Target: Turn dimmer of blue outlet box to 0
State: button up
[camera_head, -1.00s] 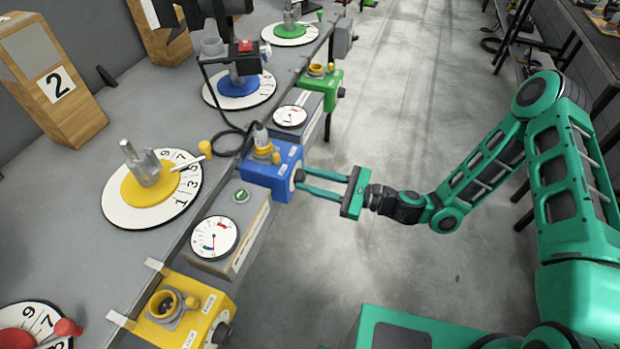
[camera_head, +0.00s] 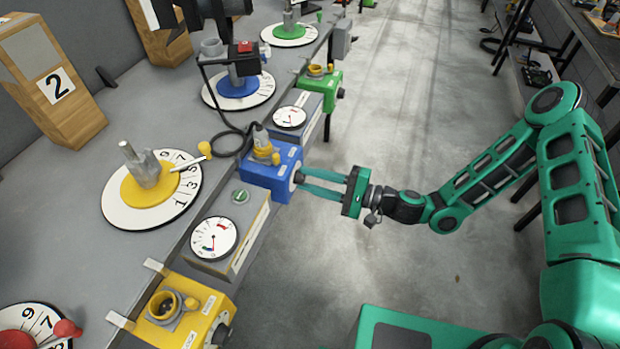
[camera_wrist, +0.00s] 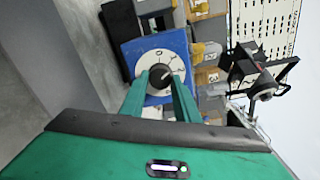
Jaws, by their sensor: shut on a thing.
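The blue outlet box (camera_head: 268,178) hangs on the front edge of the bench, with a yellow socket on top and a grey plug in it. Its dimmer (camera_head: 297,177) is a black knob on the side facing the aisle. In the wrist view the knob (camera_wrist: 167,79) sits on a round white dial (camera_wrist: 158,65) on the blue face. My gripper (camera_head: 304,183) reaches in from the right, level with the box. Its two green fingers are shut on the knob. The dial's markings are too small and partly covered to read.
A yellow outlet box (camera_head: 188,312) is nearer along the bench edge, and a green one (camera_head: 320,88) is farther away. A gauge panel (camera_head: 214,238) sits next to the blue box. A black cable (camera_head: 228,140) loops above the box. The aisle floor (camera_head: 400,110) is clear.

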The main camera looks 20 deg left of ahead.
jog(key=shift+w+d+f+n, duration=0.1)
jog(key=shift+n, duration=2.4)
jog(key=shift+w+d+n, duration=0.1)
jog(key=shift+n, duration=2.4)
jog(key=shift+s, duration=0.1)
jog(key=o, duration=1)
jog(key=shift+o, duration=0.2)
jog(key=shift+a, duration=0.1)
jog(key=d, duration=1)
jog(key=shift+s+d, duration=0.4)
